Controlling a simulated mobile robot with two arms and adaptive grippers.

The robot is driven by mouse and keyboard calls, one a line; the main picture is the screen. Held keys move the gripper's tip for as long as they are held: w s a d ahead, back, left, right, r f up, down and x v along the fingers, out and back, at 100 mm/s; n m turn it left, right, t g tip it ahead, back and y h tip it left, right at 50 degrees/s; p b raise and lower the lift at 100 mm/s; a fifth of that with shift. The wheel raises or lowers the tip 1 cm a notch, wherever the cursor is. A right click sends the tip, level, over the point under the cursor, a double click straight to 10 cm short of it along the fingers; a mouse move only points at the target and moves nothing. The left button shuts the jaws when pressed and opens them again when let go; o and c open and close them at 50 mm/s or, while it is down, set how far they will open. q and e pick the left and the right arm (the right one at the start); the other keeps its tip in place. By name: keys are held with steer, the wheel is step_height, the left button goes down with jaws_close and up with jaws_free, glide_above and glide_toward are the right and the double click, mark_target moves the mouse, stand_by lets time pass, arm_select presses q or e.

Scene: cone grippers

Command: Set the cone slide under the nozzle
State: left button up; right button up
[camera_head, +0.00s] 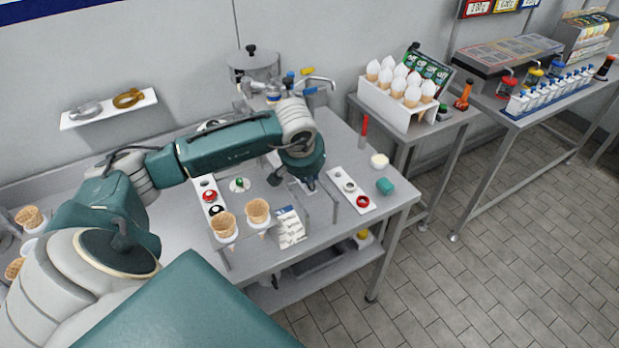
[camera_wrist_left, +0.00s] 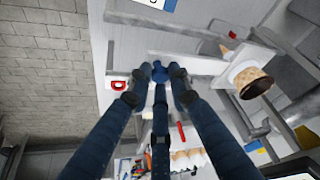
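My left gripper (camera_head: 308,185) points down over the worktable, with its three dark blue fingers (camera_wrist_left: 160,75) close together at the tips in the left wrist view. A brown-edged cone (camera_wrist_left: 255,84) in a white holder (camera_wrist_left: 238,72), possibly the cone slide, is right of the fingers in that view. In the head view my wrist seems to hide that spot. The dispenser (camera_head: 297,82) with coloured taps stands behind my arm; its nozzle is not clearly visible. My right gripper is not in view.
Two waffle cones (camera_head: 258,210) stand at the worktable's front edge, near a white printed box (camera_head: 290,228). A metal frame (camera_head: 334,200) stands close to my left gripper.

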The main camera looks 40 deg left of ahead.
arm_select(q)
steer(key=shift+a, duration=0.15)
jaws_close()
steer(key=a+b, duration=0.1)
steer(key=w+a+b, duration=0.1)
steer(key=a, duration=0.1)
steer(key=shift+w+f, duration=0.1)
steer(key=shift+w, duration=0.1)
steer(key=shift+a, duration=0.25)
steer(key=shift+r, duration=0.35)
steer(key=o, duration=0.8)
jaws_free()
steer(key=shift+w, duration=0.1)
steer(key=shift+o, duration=0.2)
steer(key=shift+f, duration=0.15)
